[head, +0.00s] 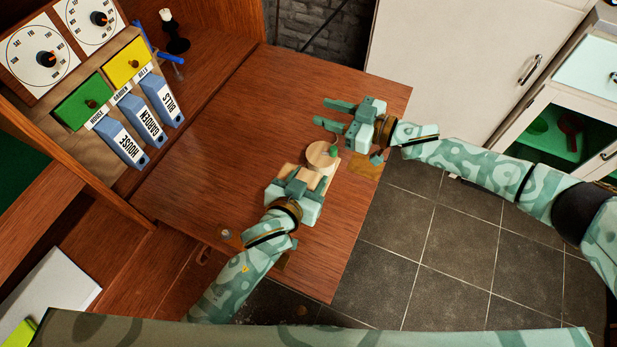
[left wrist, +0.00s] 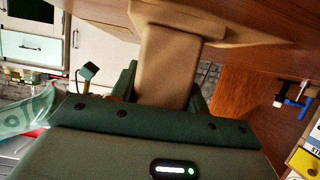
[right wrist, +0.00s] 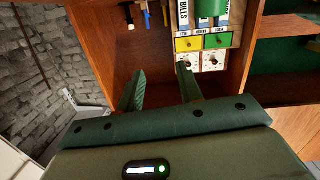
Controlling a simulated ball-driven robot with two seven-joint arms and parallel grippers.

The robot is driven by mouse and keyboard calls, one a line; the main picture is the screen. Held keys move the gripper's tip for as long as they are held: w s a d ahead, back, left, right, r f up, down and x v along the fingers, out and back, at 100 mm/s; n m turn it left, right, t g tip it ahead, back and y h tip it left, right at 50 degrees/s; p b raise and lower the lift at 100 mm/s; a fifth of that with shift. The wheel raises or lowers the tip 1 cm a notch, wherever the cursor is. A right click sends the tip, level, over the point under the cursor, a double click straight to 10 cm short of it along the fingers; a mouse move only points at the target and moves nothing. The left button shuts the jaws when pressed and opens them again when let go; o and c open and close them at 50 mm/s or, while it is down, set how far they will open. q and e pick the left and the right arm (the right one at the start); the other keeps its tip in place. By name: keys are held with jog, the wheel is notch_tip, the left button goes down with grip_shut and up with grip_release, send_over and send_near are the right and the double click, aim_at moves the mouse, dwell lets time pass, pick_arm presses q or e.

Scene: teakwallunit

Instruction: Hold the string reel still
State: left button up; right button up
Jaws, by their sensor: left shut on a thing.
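The string reel is a pale round wooden disc (head: 318,154) with a pale wooden board under it, close above or on the brown desk top; I cannot tell which. A small green piece (head: 333,151) sits at the disc's edge. My left gripper (head: 307,176) is shut on the reel's board. In the left wrist view the tan wooden board (left wrist: 168,62) stands between its fingers, widening away from the gripper. My right gripper (head: 324,114) is open and empty, beyond the reel, its fingers pointing left. In the right wrist view its fingers (right wrist: 160,85) are apart with nothing between them.
The desk top (head: 220,130) is clear left of both grippers. Blue boxes (head: 130,147), a green drawer (head: 82,103), a yellow drawer (head: 128,62) and dials (head: 42,57) stand at left. A small dark cube (head: 377,157) is near the desk's right edge.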

jog(key=s+a+f+m+t+h, duration=0.1)
jog(key=s+a+f+m+t, duration=0.15)
jog(key=s+a, duration=0.35)
jog(key=m+t+h, duration=0.3)
jog(key=m+h, duration=0.4)
jog(key=h, duration=0.2)
send_near(334, 149)
jog(key=x, duration=1)
jog(key=shift+w, duration=0.1)
